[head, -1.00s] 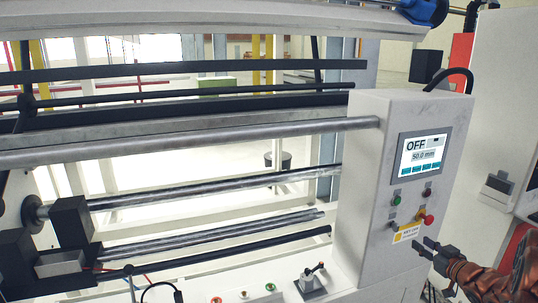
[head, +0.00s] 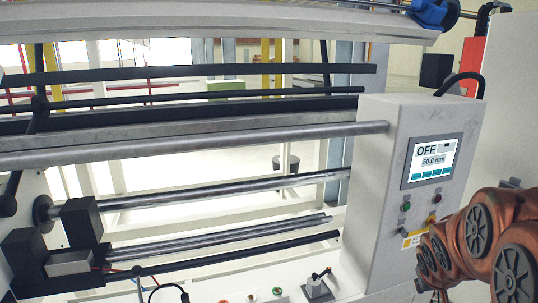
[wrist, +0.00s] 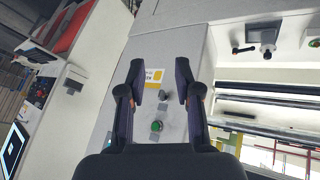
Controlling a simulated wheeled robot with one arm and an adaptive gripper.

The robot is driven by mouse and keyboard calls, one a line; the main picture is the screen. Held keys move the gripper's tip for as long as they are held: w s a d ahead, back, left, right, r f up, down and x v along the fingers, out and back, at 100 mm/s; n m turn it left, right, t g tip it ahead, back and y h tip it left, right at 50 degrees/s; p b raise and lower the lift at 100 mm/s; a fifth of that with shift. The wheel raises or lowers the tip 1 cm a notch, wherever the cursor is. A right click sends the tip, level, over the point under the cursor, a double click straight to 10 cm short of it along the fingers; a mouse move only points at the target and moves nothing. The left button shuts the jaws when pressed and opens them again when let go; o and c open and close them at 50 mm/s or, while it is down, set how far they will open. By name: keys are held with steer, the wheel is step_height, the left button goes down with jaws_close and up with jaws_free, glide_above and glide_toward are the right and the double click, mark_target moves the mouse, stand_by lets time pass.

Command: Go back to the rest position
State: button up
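My gripper (wrist: 160,92) is open and empty in the wrist view, its two dark fingers apart in front of the grey control box. In the head view my orange-brown arm covers the lower right, and the gripper's fingers cannot be made out. The control box (head: 375,190) carries a screen (head: 431,160) reading OFF and 50.0 mm. A green button (head: 405,206) sits below the screen; a green button (wrist: 157,126) also shows between the fingers in the wrist view. A yellow and white label (wrist: 155,77) is beyond the fingertips.
Long metal rollers (head: 220,188) and dark bars run across the rack left of the box. A black lever (head: 320,277) stands on the lower ledge (head: 350,293). A white cabinet (head: 510,100) stands at the right. In the wrist view, a lever (wrist: 262,38) is at upper right.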

steer(key=s+a+g+y, duration=0.2)
steer(key=s+a+g, duration=0.1)
steer(key=s+a, duration=0.7)
steer(key=s+a+n+g+y, duration=0.1)
steer(key=s+a+g, duration=0.3)
steer(key=s+a, duration=0.6)
steer(key=s+y, duration=0.1)
steer(key=s, duration=0.7)
steer(key=shift+a+f, duration=0.25)
steer(key=shift+s, duration=0.1)
